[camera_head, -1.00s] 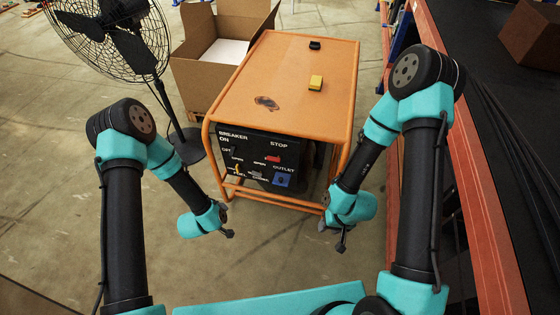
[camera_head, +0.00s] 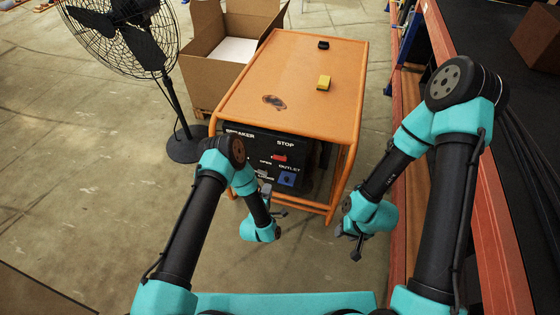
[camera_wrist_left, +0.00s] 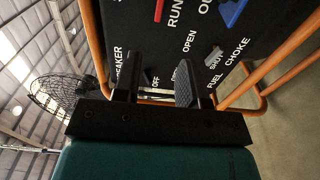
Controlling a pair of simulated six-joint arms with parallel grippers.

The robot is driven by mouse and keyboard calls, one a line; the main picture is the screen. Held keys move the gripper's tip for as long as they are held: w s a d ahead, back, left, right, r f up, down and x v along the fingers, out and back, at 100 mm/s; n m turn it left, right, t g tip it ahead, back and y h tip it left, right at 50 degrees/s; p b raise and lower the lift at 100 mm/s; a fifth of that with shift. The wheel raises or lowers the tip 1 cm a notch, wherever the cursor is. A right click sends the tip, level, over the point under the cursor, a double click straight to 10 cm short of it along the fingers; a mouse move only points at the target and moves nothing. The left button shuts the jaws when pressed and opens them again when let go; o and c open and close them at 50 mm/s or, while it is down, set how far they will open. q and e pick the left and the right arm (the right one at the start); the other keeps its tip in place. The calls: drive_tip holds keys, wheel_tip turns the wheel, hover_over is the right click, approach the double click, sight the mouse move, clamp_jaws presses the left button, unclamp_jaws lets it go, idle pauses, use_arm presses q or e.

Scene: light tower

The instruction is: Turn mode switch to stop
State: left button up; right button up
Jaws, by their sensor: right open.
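The orange-framed generator (camera_head: 300,85) has a black front panel (camera_head: 308,150) facing me. The red mode switch (camera_head: 279,157) is below the word STOP. Part of the red switch (camera_wrist_left: 158,10) shows at the top edge of the left wrist view, next to the word RUN. Its exact setting is hard to read. My left gripper (camera_head: 277,213) is in front of the panel, below the switch and apart from it. In the left wrist view its fingers (camera_wrist_left: 157,85) are spread and empty. My right gripper (camera_head: 348,240) is open and empty, right of the panel. My left arm hides the panel's lower left.
A blue outlet (camera_head: 287,178) is below the red switch. A small grey lever (camera_wrist_left: 212,56) is by the CHOKE label. A yellow block (camera_head: 323,82) and a black piece (camera_head: 323,44) lie on the generator top. A fan (camera_head: 130,35) and cardboard box (camera_head: 215,75) stand left.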

sight(280, 158)
use_arm(q)
drive_tip(key=shift+w, duration=0.1)
drive_tip(key=x, duration=1.7)
drive_tip(key=shift+w, duration=0.1)
drive_tip(key=shift+c, duration=0.4)
clamp_jaws()
